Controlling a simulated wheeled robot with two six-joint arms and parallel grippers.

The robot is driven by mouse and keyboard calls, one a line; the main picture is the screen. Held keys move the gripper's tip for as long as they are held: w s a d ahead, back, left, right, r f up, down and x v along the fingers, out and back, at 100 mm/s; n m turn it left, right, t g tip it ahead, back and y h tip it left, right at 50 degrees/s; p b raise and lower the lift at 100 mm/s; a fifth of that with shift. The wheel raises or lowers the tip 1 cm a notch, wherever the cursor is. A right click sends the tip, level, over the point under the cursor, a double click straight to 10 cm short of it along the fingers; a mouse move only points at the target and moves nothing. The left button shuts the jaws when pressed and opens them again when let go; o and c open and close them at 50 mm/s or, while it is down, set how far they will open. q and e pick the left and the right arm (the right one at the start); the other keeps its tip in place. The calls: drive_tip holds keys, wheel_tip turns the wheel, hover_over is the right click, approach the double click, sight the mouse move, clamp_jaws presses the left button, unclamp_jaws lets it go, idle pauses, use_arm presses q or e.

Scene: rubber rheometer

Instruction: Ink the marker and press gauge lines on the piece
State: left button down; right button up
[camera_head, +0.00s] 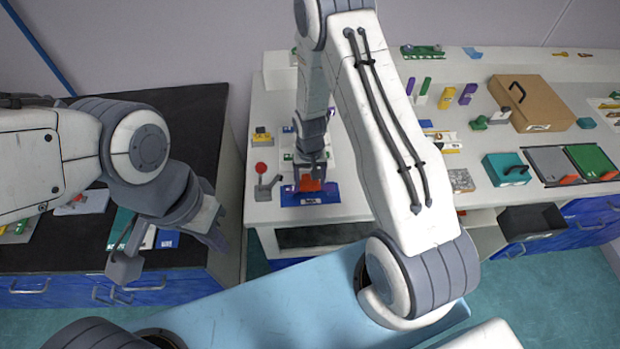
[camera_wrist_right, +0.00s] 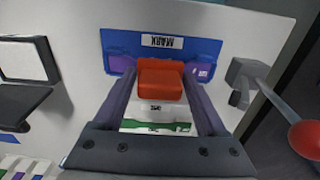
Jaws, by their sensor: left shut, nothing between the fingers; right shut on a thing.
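My right gripper (camera_head: 311,180) is shut on the red marker block (camera_wrist_right: 160,80), low over the blue plate (camera_head: 322,198) labelled MARK at the front of the light bench. In the right wrist view, the plate (camera_wrist_right: 190,45) lies behind the block. A purple piece (camera_wrist_right: 120,65) shows on the plate at both sides of the block; its middle is hidden. Whether block and piece touch cannot be told. My left gripper (camera_head: 215,238) is shut and empty, by the dark bench's right front corner.
A grey stand with a red-knobbed lever (camera_head: 262,180) stands just left of the plate; the knob (camera_wrist_right: 305,138) is at right in the wrist view. A brown case (camera_head: 528,103), teal box (camera_head: 506,169) and grey and green panels (camera_head: 592,161) are to the right. A gap separates the benches.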

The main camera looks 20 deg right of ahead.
idle(0.4)
drive_tip(key=shift+r+p, duration=2.65)
drive_tip(key=shift+r, duration=0.85)
drive_tip(key=shift+f, duration=0.1)
